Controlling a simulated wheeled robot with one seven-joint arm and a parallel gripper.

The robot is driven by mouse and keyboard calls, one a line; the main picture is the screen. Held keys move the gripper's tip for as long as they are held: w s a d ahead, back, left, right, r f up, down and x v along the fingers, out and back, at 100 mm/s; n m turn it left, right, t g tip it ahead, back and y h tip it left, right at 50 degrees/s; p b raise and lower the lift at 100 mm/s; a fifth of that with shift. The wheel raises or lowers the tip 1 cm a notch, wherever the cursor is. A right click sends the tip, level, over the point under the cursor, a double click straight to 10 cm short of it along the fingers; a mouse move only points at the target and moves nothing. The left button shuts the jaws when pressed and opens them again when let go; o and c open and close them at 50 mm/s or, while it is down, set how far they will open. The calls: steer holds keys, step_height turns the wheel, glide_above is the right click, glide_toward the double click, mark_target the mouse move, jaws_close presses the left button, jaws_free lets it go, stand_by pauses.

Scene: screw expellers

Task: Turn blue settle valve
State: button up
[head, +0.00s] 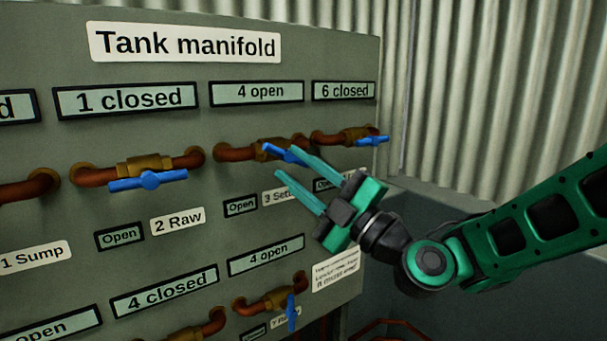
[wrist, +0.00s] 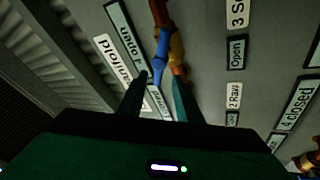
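The settle valve is a brass body on a copper pipe with a blue lever handle (head: 279,152), on the panel above a partly hidden "3 Sett…" label (head: 278,197). The plate beside that label reads "Open" (head: 241,206). My gripper (head: 286,162) is open, with one finger across the lever's right end and the other below it in the head view. In the wrist view the blue lever (wrist: 161,45) shows between and just beyond the fingertips (wrist: 162,72). Nothing is visibly gripped. Whether a finger touches the lever cannot be told.
A second blue-handled valve (head: 148,181) is to the left, above "2 Raw". Another (head: 371,140) is close on the right near the panel edge, and one (head: 291,312) hangs below. The pipes stand out from the panel. Corrugated wall (head: 490,100) lies behind.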

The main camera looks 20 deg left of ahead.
steer(key=shift+s+d+f, duration=0.15)
steer(key=shift+s+d, duration=0.05)
steer(key=shift+d, duration=0.2)
steer(key=shift+d, duration=0.1)
steer(key=s+d, duration=0.5)
steer(key=d, duration=0.1)
stand_by(1.4)
steer(key=shift+s+a, duration=0.1)
